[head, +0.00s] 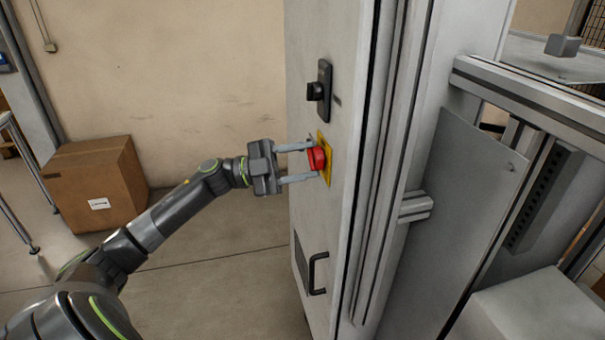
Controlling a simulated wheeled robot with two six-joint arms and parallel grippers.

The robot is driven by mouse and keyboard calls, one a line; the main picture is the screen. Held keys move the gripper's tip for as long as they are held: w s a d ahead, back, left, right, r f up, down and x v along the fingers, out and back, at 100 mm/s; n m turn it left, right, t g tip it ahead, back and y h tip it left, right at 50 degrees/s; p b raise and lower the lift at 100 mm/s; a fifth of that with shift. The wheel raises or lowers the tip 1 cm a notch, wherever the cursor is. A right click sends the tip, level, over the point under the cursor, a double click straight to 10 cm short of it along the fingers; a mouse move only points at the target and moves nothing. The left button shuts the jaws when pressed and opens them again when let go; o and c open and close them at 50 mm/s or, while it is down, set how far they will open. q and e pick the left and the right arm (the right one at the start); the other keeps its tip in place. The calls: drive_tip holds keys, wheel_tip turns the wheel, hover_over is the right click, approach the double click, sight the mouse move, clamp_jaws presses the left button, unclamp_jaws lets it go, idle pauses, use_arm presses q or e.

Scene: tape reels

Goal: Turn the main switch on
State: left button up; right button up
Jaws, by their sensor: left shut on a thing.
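The main switch is a red knob (316,159) on a yellow plate (327,150), on the left-facing side of a tall light grey cabinet (345,60). My left gripper (313,160) reaches in from the left, with one finger above the knob and the other below it. It is shut on the red knob. The fingertips partly cover the knob's edges, and I cannot read its setting from here. My right gripper does not show.
A cardboard box (97,183) stands on the floor by the wall. Aluminium framing (530,92) is at the right. The floor left of the cabinet is mostly clear.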

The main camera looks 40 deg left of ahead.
use_arm(q)
drive_tip(key=shift+r+m+g+y+b, duration=0.1)
drive_tip(key=shift+m+g+y+b, duration=0.35)
drive_tip(key=shift+m+b, duration=1)
drive_tip(key=shift+r+m+g+y+b, duration=0.1)
drive_tip(key=shift+m+g+y+b, duration=0.45)
drive_tip(key=shift+m, duration=1.4)
drive_tip(key=shift+r+m+g+y+b, duration=0.1)
drive_tip(key=shift+m+g+b, duration=0.5)
drive_tip(key=shift+m+b, duration=1)
drive_tip(key=o, duration=1)
drive_tip(key=shift+a, duration=0.1)
